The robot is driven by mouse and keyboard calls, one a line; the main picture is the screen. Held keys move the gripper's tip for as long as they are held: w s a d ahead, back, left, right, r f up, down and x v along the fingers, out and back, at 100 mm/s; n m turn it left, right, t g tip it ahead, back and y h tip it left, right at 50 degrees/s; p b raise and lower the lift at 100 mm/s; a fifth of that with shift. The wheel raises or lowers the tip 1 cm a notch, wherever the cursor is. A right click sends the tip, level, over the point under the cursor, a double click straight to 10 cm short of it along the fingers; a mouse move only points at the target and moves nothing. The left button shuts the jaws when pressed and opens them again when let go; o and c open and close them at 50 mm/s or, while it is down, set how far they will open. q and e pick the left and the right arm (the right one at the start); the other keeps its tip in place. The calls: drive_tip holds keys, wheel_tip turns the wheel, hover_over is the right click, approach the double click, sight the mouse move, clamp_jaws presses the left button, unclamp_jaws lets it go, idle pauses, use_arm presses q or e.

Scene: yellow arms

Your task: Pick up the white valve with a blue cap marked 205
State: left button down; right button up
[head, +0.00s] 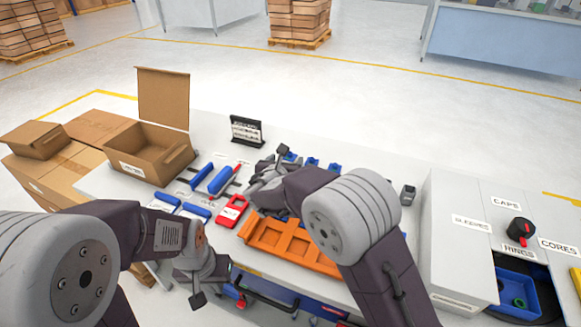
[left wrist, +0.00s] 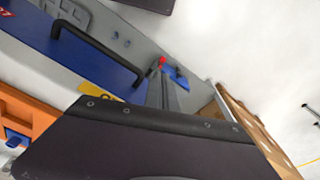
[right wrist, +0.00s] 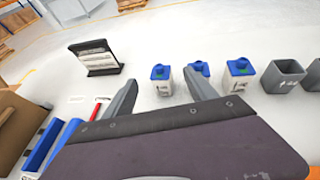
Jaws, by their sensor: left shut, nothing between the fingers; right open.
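Three white valves with blue caps stand in a row on the table. In the right wrist view they are the left valve (right wrist: 161,83), the middle valve (right wrist: 200,69) and the right valve (right wrist: 240,78). Their markings are too small to read surely. In the head view the row is partly hidden by my right arm; one blue cap (head: 312,162) shows beyond it. My right gripper (right wrist: 159,77) is open and empty, with the left valve seen between its fingertips, apparently beyond them. My left gripper (head: 197,298) is shut and empty, low at the table's front edge.
An orange tray (head: 290,246), a red part (head: 232,211) and blue parts (head: 222,180) lie nearby. An open cardboard box (head: 155,158) is at left.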

sight(290, 155)
drive_tip(key=shift+x, duration=1.1)
drive_tip(key=x, duration=0.5)
drive_tip(key=shift+a+f, duration=0.1)
drive_tip(key=shift+f, duration=0.15)
drive_tip(key=shift+s+r, duration=0.1)
drive_tip(key=shift+s, duration=0.05)
drive_tip(key=shift+c, duration=1)
clamp_jaws()
